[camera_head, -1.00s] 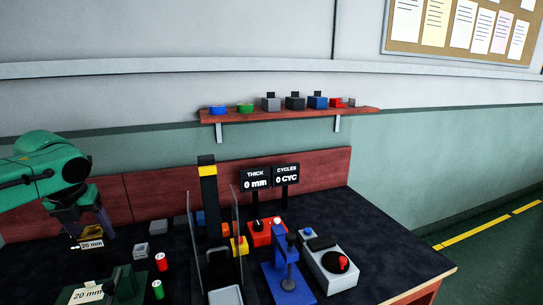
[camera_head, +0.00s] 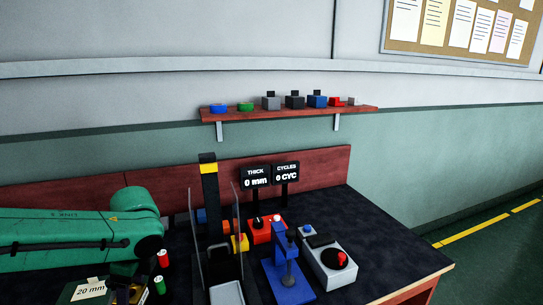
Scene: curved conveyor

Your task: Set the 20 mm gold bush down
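My green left arm reaches in from the left and covers much of the table's left side. A plate with a "20 mm" label (camera_head: 90,289) shows at the lower left, below the arm. My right gripper is not in view.
Red (camera_head: 163,258) and green (camera_head: 159,285) cylinders stand right of the arm. A clear-sided station with a black post (camera_head: 209,185), a blue press (camera_head: 289,290) and a grey box with a red knob (camera_head: 334,268) stand further right. The table's right part is clear.

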